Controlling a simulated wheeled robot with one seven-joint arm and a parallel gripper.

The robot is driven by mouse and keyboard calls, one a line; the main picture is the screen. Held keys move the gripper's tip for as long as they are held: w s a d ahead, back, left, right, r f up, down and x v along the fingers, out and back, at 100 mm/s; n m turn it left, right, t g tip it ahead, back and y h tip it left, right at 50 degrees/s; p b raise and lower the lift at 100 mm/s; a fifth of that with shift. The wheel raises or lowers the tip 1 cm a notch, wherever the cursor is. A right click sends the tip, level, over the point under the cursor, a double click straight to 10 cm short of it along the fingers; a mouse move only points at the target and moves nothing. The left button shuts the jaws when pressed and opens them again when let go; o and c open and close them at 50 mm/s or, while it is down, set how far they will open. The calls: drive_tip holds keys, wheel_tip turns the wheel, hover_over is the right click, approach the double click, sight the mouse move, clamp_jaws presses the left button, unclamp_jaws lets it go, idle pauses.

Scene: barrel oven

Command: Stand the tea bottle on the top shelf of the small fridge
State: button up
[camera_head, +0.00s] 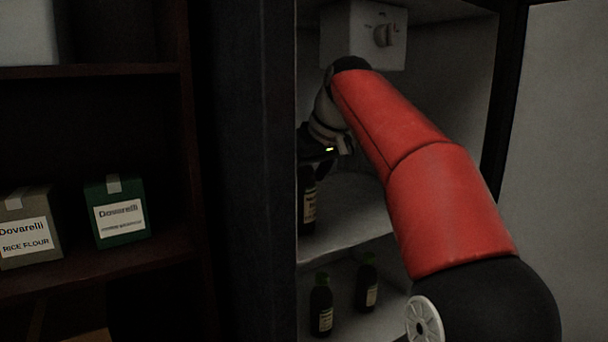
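The small fridge is open, and my red arm reaches into its upper part. Its top shelf (352,212) is pale and partly hidden by my arm. A dark bottle with a pale label (308,200), which looks like the tea bottle, is upright at the left end of this shelf, directly below my gripper (312,160). Its top is hidden at the gripper, and I cannot tell whether its base touches the shelf. The fingers are dark and partly hidden by the fridge's left edge, so their opening does not show.
On the lower shelf stand two dark bottles with green caps, one in front (321,305) and one behind (367,282). A white box with a knob (364,35) is at the fridge's top. Left of the dark fridge side (250,170), a shelf holds a green box (118,212) and a flour box (28,228).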

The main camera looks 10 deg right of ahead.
drive_tip(key=shift+r, duration=0.15)
drive_tip(key=shift+s+r, duration=0.1)
drive_tip(key=shift+r, duration=0.15)
drive_tip(key=p+v, duration=0.2)
drive_tip(key=v, duration=0.9)
drive_tip(key=shift+r+p, duration=0.2)
drive_tip(key=shift+p, duration=0.15)
drive_tip(key=shift+s+d, duration=0.1)
drive_tip(key=shift+s, duration=0.05)
